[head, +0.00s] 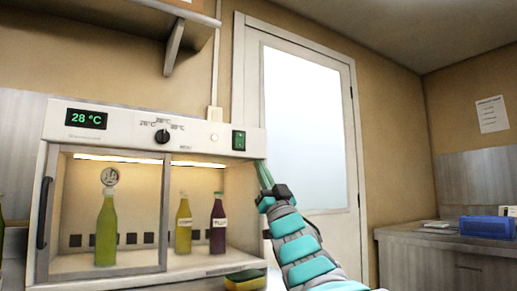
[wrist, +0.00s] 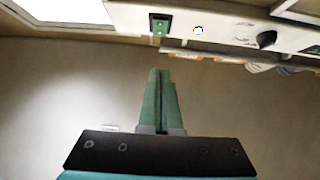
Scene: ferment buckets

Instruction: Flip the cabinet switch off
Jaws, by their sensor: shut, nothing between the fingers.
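The white cabinet (head: 84,139) stands at the left in the head view, with a glass front and lit inside. Its green switch (head: 238,140) sits at the right end of the top panel. In the wrist view the switch (wrist: 160,25) shows near the top centre, on the cabinet panel (wrist: 220,18). My gripper (head: 262,165) is just below and right of the switch in the head view. In the wrist view my gripper's green fingers (wrist: 160,72) point up toward the switch, together and empty, with a gap between their tips and the switch. Whether the switch is on or off is unclear.
The panel also bears a black knob (head: 162,136), a small round lamp (head: 214,137) and a display (head: 86,119) reading 28 °C. Several bottles stand inside the cabinet. A sponge (head: 245,280) lies at its front right. A door (head: 303,130) is behind my arm.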

